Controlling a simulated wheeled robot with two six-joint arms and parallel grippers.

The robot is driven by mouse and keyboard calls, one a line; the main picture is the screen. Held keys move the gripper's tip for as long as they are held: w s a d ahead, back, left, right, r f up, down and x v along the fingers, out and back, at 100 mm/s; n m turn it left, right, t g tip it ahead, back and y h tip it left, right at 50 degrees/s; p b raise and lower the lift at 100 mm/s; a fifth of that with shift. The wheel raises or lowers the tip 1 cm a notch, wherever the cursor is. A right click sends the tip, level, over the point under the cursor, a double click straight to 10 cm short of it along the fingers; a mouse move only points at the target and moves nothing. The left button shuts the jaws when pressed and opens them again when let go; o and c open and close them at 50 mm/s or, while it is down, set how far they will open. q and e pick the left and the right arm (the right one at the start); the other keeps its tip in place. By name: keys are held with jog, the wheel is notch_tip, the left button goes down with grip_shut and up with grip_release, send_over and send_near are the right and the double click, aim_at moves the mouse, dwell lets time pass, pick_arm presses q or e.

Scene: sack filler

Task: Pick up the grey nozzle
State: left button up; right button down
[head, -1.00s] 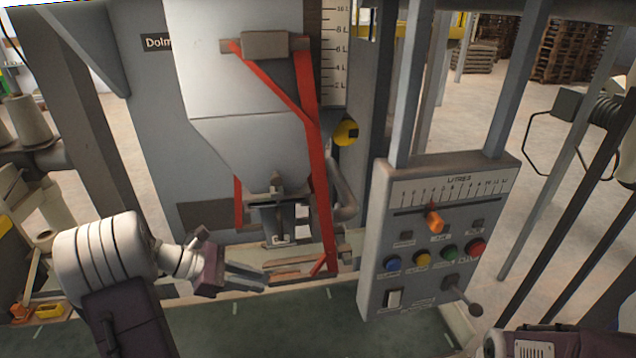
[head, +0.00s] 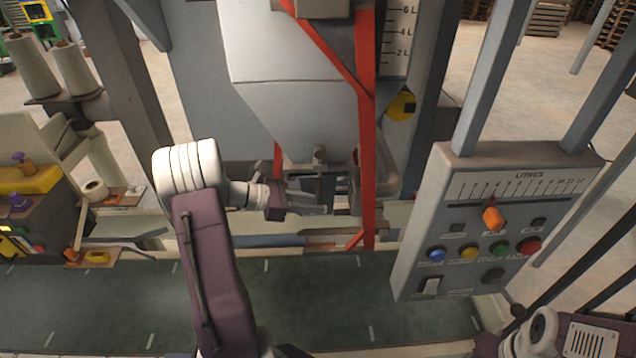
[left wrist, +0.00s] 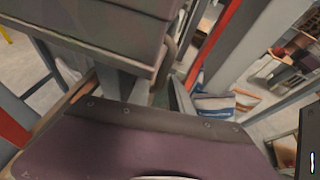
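I cannot single out a grey nozzle for sure. The likeliest part is the grey outlet (head: 320,158) under the pale hopper (head: 290,105), between red straps. My left gripper (head: 326,201) is just below and in front of this outlet in the head view, pointing right. Its two grey fingers look apart, with nothing seen between them. In the left wrist view the fingers (left wrist: 150,95) also stand apart, below a large grey boxy part (left wrist: 85,40). Whether they touch the outlet is unclear. My right arm shows at the lower right, but its gripper is out of view.
A red strap (head: 366,130) runs down right of the outlet. The control panel (head: 410,265) with coloured buttons and an orange slider (head: 493,218) stands to the right. A green conveyor belt (head: 110,310) runs along the front. Thread cones (head: 30,65) and a yellow-topped device (head: 30,180) are at left.

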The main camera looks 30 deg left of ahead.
pick_arm(q)
jog(key=shift+x, duration=1.05)
jog(key=shift+w, duration=0.1)
grip_shut()
jog(key=shift+r, duration=0.1)
dwell(0.3)
